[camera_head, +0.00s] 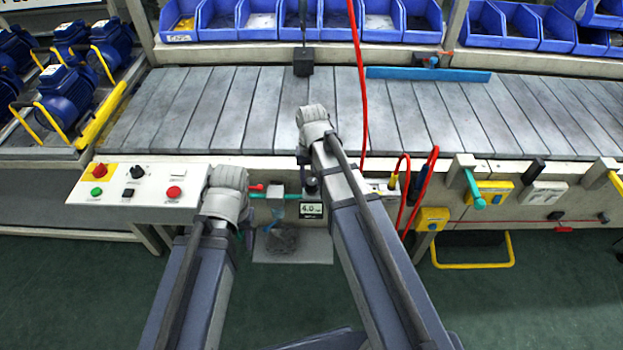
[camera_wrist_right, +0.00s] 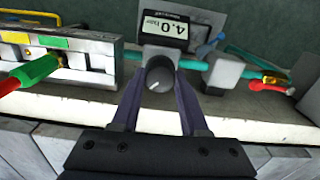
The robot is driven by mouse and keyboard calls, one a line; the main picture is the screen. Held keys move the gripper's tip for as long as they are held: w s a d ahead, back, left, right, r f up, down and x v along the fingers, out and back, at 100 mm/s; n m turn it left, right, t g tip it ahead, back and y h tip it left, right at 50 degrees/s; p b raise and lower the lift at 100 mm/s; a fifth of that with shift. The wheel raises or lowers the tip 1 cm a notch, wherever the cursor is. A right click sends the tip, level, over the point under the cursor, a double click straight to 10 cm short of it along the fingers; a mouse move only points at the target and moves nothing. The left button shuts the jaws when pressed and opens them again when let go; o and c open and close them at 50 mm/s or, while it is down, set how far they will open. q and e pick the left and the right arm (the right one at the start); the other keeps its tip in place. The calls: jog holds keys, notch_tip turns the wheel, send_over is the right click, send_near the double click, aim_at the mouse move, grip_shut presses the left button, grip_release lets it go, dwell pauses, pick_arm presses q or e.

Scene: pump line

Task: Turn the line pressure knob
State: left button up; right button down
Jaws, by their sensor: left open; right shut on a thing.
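The line pressure knob (camera_wrist_right: 159,73) is a dark round knob with a white pointer mark on its face. In the right wrist view it sits between the two fingers of my right gripper (camera_wrist_right: 158,88), which is shut on it. The display (camera_wrist_right: 164,31) just beyond the knob reads 4.0 bar.
A control panel (camera_head: 138,186) with red and green buttons stands left of my left arm. A red-handled valve (camera_head: 257,187) is between my arms. Red hoses (camera_head: 422,190) rise right of my right arm. The slatted conveyor (camera_head: 230,110) is mostly clear.

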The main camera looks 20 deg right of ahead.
aim_at(311, 181)
jog(key=shift+m, duration=2.2)
jog(key=shift+c, duration=2.1)
grip_release()
jog(key=shift+r, duration=0.1)
notch_tip(311, 181, up, 8)
jog(key=p, duration=0.8)
jog(key=shift+f, duration=0.2)
